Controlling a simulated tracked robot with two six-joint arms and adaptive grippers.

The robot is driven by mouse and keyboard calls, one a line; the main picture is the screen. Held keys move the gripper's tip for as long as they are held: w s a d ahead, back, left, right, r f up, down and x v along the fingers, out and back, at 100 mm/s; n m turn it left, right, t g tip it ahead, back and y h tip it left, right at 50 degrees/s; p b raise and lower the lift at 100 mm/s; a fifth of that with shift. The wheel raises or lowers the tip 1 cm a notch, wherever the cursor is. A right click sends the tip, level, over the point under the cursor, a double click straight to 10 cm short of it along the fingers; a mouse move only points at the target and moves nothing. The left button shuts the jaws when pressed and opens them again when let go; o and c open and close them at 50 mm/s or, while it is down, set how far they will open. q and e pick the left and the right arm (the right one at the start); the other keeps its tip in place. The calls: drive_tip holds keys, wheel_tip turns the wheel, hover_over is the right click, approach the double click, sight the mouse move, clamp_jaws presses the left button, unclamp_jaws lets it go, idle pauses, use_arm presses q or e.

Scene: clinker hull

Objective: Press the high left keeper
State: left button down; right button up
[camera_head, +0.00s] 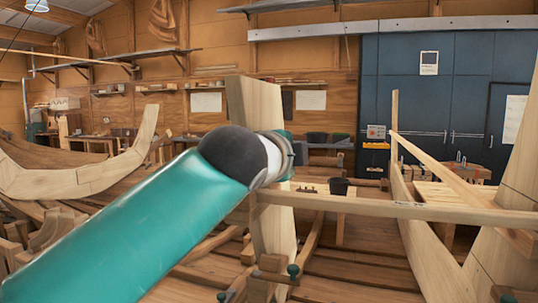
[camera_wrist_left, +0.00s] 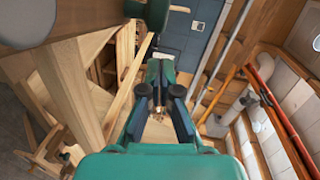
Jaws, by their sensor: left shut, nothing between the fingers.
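My left arm crosses the head view from the lower left, and its gripper is out of sight there. In the left wrist view my left gripper (camera_wrist_left: 161,70) points away from the camera, its fingers together and nothing seen between them. I cannot make out the high left keeper in either view. Two small dark green knobs, one of them on a wooden block (camera_head: 293,270), show low in the head view; I cannot tell what they are. My right gripper is not in view.
A broad upright plank (camera_head: 254,105) stands behind my arm. A long horizontal timber (camera_head: 385,207) crosses to the right. Curved hull planks (camera_head: 85,180) lie on the left, and dark blue cabinets (camera_head: 455,85) stand at the back. Red pipes (camera_wrist_left: 275,110) run along the right in the wrist view.

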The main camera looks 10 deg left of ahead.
use_arm(q)
drive_tip(key=s+d+r+b, duration=0.1)
drive_tip(key=s+d+b, duration=0.2)
drive_tip(key=s+d, duration=0.3)
drive_tip(key=s, duration=0.2)
drive_tip(key=shift+s+r, duration=0.2)
drive_tip(key=shift+s, duration=0.1)
drive_tip(key=shift+f, duration=0.1)
